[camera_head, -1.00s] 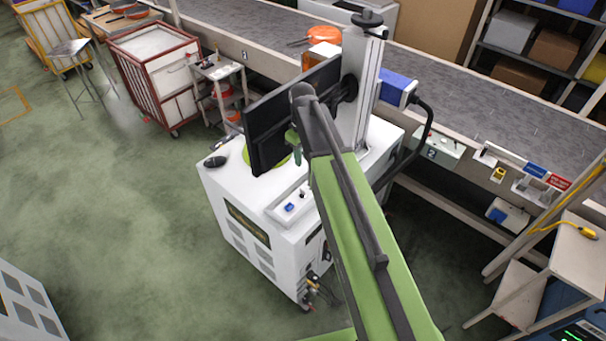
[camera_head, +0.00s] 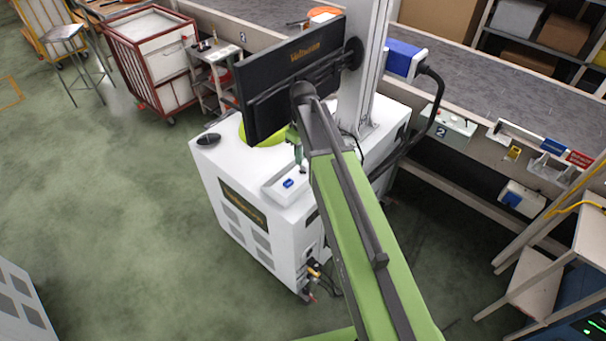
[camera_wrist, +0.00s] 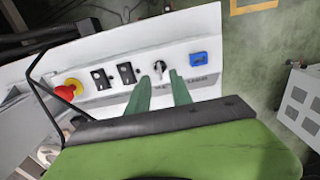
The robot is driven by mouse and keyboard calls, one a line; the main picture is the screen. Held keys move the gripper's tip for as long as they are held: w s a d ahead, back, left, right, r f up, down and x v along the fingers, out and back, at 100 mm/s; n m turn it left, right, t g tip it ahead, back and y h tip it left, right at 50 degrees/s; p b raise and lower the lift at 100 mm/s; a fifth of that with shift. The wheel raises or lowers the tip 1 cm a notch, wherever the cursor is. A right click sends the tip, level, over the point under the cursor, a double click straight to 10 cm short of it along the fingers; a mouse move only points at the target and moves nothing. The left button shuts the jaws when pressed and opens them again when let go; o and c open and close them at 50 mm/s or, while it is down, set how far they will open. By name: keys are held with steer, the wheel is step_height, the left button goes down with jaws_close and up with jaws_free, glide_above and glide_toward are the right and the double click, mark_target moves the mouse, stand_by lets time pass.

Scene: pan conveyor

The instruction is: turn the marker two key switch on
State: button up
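The marker is a white cabinet (camera_head: 230,190) with a black monitor (camera_head: 290,85) and a column above it. Its control panel (camera_wrist: 215,65) fills the upper wrist view. The key switch (camera_wrist: 160,66) is a round metal lock with a dark key, between a black switch (camera_wrist: 126,73) and a blue part (camera_wrist: 198,59). My gripper (camera_wrist: 159,77) is open, its two green fingers apart. In the wrist view the fingertips lie just below and either side of the key; I cannot tell whether they touch it. In the head view my arm and the monitor partly hide the panel.
A red mushroom button (camera_wrist: 72,89) on yellow sits at the panel's left end. Green floor (camera_head: 110,230) is clear at left.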

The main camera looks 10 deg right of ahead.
mark_target(303, 168)
step_height(303, 168, down, 4)
steer(key=b, duration=0.2)
steer(key=shift+f+b, duration=0.15)
steer(key=shift+b, duration=0.2)
jaws_close()
